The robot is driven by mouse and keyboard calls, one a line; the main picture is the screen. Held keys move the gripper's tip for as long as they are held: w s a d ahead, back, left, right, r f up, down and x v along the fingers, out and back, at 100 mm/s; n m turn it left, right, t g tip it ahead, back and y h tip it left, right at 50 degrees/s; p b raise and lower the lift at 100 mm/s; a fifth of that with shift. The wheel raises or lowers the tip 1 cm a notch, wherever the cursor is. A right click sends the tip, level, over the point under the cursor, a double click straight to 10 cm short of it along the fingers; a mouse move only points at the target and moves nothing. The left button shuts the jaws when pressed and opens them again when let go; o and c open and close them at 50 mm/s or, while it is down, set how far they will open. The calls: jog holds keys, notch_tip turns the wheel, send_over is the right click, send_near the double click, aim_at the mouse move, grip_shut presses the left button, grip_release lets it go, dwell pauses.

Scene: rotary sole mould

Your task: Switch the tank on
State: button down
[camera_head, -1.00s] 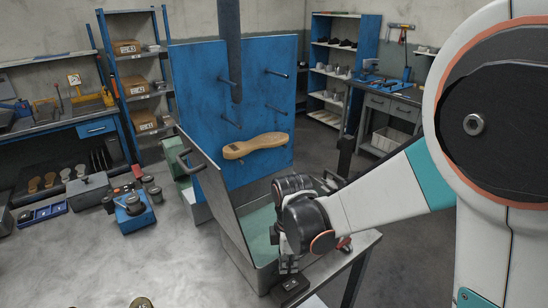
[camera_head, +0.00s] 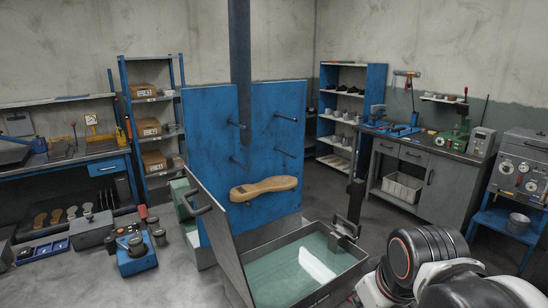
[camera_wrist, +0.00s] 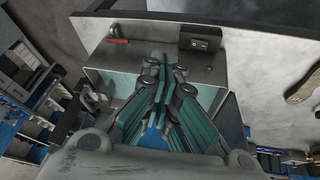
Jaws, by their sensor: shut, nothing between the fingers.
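The tank (camera_head: 358,266) is an open metal basin of pale green liquid in the head view, with its grey lid (camera_head: 212,225) raised at the left. In the wrist view a small black switch box (camera_wrist: 200,38) sits on a grey metal surface, beside a red-handled lever (camera_wrist: 117,41). My gripper (camera_wrist: 162,62) is shut and empty, its teal-padded fingers pointing towards that surface, with the switch box above and right of the fingertips. Whether the fingertips touch anything I cannot tell. In the head view my arm fills the lower right and the fingers are out of sight.
A tan sole (camera_head: 264,188) stands out before a blue upright panel (camera_head: 208,120) behind the tank. A bench (camera_head: 420,160) and a grey machine (camera_head: 520,165) stand at the right. A blue device (camera_head: 135,258) is on the floor at the left.

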jog(key=s+m, duration=0.1)
jog(key=s+d+m+t, duration=0.1)
jog(key=s, duration=0.1)
jog(key=s+m+t, duration=0.1)
jog(key=s+m, duration=0.1)
jog(key=shift+d+f+b, duration=0.2)
jog(key=shift+d+b, duration=0.2)
jog(key=shift+w, duration=0.1)
